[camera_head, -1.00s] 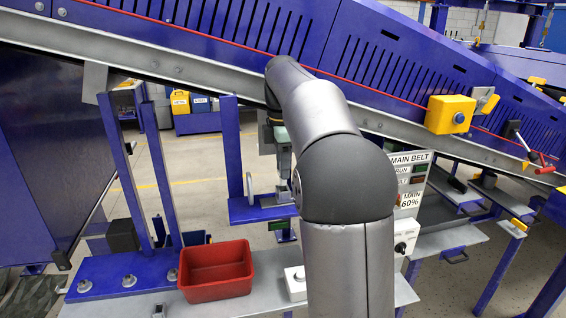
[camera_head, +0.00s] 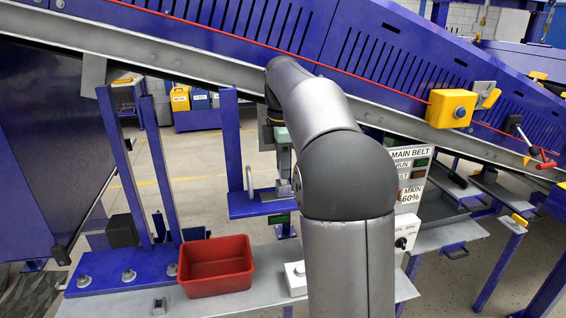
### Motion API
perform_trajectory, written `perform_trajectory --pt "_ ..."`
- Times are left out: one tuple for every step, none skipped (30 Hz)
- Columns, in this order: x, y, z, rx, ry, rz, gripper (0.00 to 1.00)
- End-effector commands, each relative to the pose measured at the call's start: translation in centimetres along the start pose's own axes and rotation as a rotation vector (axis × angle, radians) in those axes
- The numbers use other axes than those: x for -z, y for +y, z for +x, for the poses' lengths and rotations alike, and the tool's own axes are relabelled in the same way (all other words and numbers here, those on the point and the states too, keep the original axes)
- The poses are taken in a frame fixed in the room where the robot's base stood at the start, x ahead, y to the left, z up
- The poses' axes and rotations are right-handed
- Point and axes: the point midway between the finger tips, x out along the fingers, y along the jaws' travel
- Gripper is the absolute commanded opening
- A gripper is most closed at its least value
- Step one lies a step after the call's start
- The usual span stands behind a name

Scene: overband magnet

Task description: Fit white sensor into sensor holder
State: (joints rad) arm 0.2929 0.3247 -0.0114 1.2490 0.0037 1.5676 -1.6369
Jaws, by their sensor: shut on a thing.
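My arm reaches away over the bench, and its end is mostly hidden behind its own links. My gripper (camera_head: 284,160) shows only in part, pointing down over a blue shelf bracket (camera_head: 250,208). It is shut on a small pale thing, taken to be the white sensor (camera_head: 285,183), whose lower end is close above the shelf; whether it touches cannot be told. A thin white upright piece (camera_head: 249,181) stands at the left part of this shelf. I cannot tell for sure which part is the sensor holder; the blue bracket is where the gripper is.
A red bin (camera_head: 216,283) stands on the grey bench, beside a blue plate (camera_head: 125,283) with several round metal knobs. A white button box (camera_head: 295,278) is right of the bin. The main belt panel (camera_head: 409,178) is close right of my arm. The sloping conveyor (camera_head: 200,75) runs above.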

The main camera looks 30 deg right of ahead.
Motion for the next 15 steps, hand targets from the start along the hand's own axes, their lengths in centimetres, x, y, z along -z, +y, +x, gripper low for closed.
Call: perform_trajectory --pt "0.0 0.0 0.2 0.000 0.000 0.000 0.06" --pt "0.0 0.0 0.3 0.000 0.000 0.000 0.06" --pt "0.0 0.0 0.4 0.000 0.000 0.000 0.06" --pt "0.0 0.0 0.4 0.000 0.000 0.000 0.06" --pt "0.0 0.0 0.5 0.000 0.000 0.000 0.06" --pt "0.0 0.0 0.6 0.000 0.000 0.000 0.06" --pt "0.0 0.0 0.7 0.000 0.000 0.000 0.06" --pt "0.0 0.0 0.8 0.000 0.000 0.000 0.06" --pt "0.0 0.0 0.8 0.000 0.000 0.000 0.06" --pt "0.0 0.0 0.9 0.000 0.000 0.000 0.06" --pt "0.0 0.0 1.0 0.000 0.000 0.000 0.06" --pt "0.0 0.0 1.1 0.000 0.000 0.000 0.06" --pt "0.0 0.0 1.2 0.000 0.000 0.000 0.06" --pt "0.0 0.0 1.3 0.000 0.000 0.000 0.06" --pt "0.0 0.0 1.4 0.000 0.000 0.000 0.06"
